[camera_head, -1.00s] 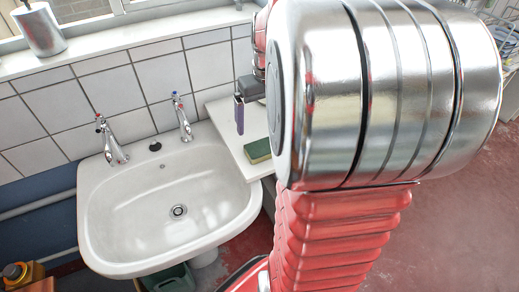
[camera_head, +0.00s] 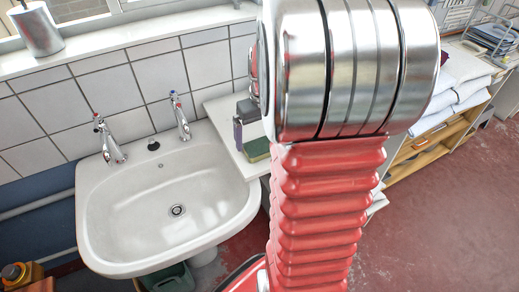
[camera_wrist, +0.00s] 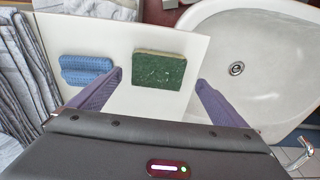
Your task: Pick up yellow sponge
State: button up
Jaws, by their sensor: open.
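The sponge (camera_head: 258,148) lies on a white ledge (camera_head: 222,112) right of the sink. It has a dark green top and a thin yellowish edge. In the wrist view the sponge (camera_wrist: 158,70) lies flat, with its green face up, between my two purple fingers. My gripper (camera_wrist: 159,78) is open and empty, with one finger to each side of the sponge and visible gaps. In the head view one finger of my gripper (camera_head: 238,135) shows beside the sponge's left end; the arm hides the other.
A blue ridged object (camera_wrist: 85,68) lies on the ledge left of the sponge in the wrist view. Grey folded cloths (camera_wrist: 20,75) lie beyond the ledge. The white sink (camera_head: 120,225) with two taps adjoins it, and a tiled wall (camera_head: 130,85) stands behind.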

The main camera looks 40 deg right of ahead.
aim_at(260, 146)
jog(key=shift+w+d+f, duration=0.1)
jog(key=shift+d+f, duration=0.05)
jog(key=shift+f, duration=1.1)
jog(key=shift+w+d+f, duration=0.1)
jog(key=shift+f, duration=1.15)
jog(key=shift+c, duration=0.7)
jog(key=c, duration=1.1)
jog(key=shift+o, duration=0.2)
jog(key=shift+r, duration=0.15)
notch_tip(260, 146, up, 10)
